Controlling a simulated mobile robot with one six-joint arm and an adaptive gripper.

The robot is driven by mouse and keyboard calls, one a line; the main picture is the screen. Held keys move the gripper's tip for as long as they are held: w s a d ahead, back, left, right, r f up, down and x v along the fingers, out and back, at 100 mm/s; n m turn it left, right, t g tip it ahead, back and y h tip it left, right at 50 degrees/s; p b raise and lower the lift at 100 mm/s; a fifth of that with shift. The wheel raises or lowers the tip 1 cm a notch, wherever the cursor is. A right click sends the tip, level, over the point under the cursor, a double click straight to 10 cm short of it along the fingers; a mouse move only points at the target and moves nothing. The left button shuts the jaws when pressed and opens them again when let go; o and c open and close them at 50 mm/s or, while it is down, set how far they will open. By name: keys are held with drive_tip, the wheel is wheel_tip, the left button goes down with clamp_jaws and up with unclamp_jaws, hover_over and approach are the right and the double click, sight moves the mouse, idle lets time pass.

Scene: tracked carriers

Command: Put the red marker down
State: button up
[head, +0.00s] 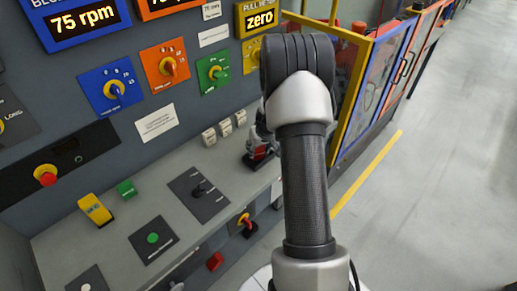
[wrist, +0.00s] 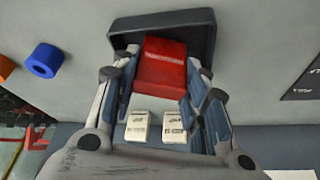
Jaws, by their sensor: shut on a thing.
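My gripper (wrist: 158,95) is shut on the red marker (wrist: 160,65), a red block with a faint pale line of print. The fingers lie on either side of it in the wrist view. A dark shallow holder (wrist: 160,22) with a raised rim shows just beyond and around the marker's far end; I cannot tell whether the marker touches its floor. In the head view my gripper (head: 262,150) is low over the console shelf, largely hidden behind my arm, with a bit of the red marker (head: 260,153) showing.
White labelled blocks (head: 209,137) stand in a row left of my gripper on the shelf (head: 165,180). A yellow block (head: 95,208) and a green block (head: 126,188) sit farther left. A blue ring (wrist: 45,60) shows in the wrist view. Fenced panels (head: 375,80) stand right.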

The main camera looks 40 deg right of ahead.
drive_tip(key=shift+f, duration=0.2)
drive_tip(key=o, duration=1.1)
drive_tip(key=shift+c, duration=0.2)
drive_tip(key=shift+r, duration=0.1)
